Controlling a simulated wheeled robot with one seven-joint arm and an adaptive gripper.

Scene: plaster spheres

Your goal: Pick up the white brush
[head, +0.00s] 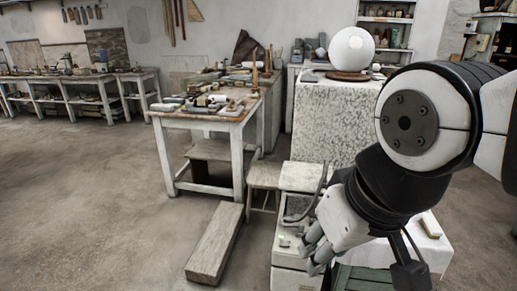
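My gripper (314,254) hangs in front of me at the lower middle right, pointing down and to the left. Its grey fingers overlap the white cabinet behind them, and I cannot tell whether they are open or shut. I see nothing clearly held in it. A small pale object with a brownish edge (430,225) lies on a white-topped stand (440,250) to the right of the gripper, partly beside my arm. It may be the white brush, but it is too small to be sure.
A cluttered workbench (172,120) with tools stands at the centre left. A white sphere (352,49) sits on a speckled block (330,122) behind my arm. A low wooden bench (215,243) and a white cabinet (296,278) stand near. The floor at left is clear.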

